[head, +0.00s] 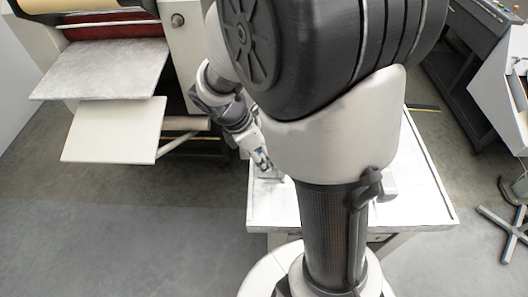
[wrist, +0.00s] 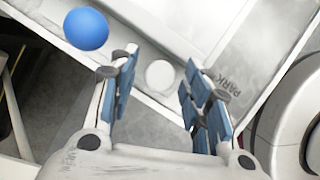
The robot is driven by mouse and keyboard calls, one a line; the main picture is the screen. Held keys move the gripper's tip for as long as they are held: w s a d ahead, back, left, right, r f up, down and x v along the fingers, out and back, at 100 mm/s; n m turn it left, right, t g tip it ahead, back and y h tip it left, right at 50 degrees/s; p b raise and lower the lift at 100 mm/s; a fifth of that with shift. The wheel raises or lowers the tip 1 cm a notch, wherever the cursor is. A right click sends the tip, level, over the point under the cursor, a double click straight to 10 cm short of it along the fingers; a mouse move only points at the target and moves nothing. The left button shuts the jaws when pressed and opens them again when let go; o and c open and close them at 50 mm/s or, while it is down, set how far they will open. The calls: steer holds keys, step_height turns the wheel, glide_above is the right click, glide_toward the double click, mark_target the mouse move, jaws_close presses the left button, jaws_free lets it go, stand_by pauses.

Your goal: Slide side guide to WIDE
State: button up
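My gripper (wrist: 161,62) is open in the wrist view, its two blue-padded fingers apart. A round white knob (wrist: 159,75) shows in the gap between the fingertips; I cannot tell how far beyond them it lies. A blue ball (wrist: 86,29) is at upper left, outside the left finger. No WIDE marking is readable, and I cannot tell which part is the side guide. In the head view my gripper (head: 265,168) is small, low over the white table's left side.
The white table (head: 425,205) stands behind my arm, which hides much of its top. A machine with a grey shelf (head: 105,70) and a cream tray (head: 115,130) is at left. A console (head: 500,85) and a stand foot (head: 505,235) are at right. Grey floor is open at lower left.

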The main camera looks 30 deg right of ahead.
jaws_close()
stand_by(0.3)
